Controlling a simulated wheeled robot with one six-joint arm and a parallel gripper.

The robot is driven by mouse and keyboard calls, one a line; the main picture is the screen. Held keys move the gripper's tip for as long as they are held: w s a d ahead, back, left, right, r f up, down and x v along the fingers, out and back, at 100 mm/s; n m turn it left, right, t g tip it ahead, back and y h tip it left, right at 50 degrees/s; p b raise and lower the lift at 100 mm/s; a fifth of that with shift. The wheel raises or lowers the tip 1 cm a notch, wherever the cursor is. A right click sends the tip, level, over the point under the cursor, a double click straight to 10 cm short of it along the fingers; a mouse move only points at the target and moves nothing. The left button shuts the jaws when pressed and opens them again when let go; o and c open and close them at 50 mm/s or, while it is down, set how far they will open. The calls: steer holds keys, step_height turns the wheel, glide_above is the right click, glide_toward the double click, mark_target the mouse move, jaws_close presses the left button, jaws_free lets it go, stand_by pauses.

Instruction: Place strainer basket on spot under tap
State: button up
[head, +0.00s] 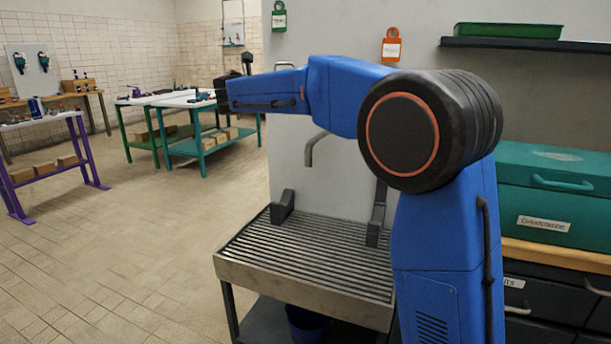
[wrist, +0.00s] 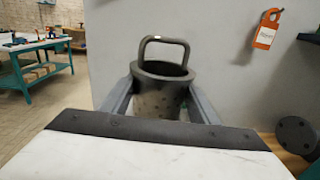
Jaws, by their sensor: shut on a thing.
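The strainer basket (wrist: 160,98) is a dark grey perforated cup with a wide rim and a looped handle on top. In the wrist view it stands upright between the two grey fingers of my gripper (wrist: 160,90), which is shut on it. The tap (head: 316,148) is a grey bent spout on the wall panel in the head view. Below it is a slatted metal drain top (head: 300,255), bare where it shows. My gripper and the basket cannot be made out clearly in the head view. My blue arm hides part of the drain top's right side.
Two dark upright brackets (head: 283,206) stand on the drain top's back part. A teal box (head: 550,190) sits on the wooden counter at right. An orange tag (head: 392,46) hangs on the wall. Workbenches (head: 200,140) stand at back left; the floor between is clear.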

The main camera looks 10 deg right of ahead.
steer(key=shift+s+d+f+m+g+h, duration=0.6)
steer(key=shift+s+f, duration=1.65)
steer(key=shift+f, duration=6.05)
steer(key=shift+s+d+f+m+g+h, duration=0.6)
steer(key=shift+s+f, duration=1.65)
steer(key=shift+f, duration=6.05)
steer(key=shift+s+d+f+m+g+h, duration=0.3)
steer(key=shift+s+d+f, duration=1.3)
steer(key=shift+f, duration=6.7)
steer(key=shift+v, duration=0.95)
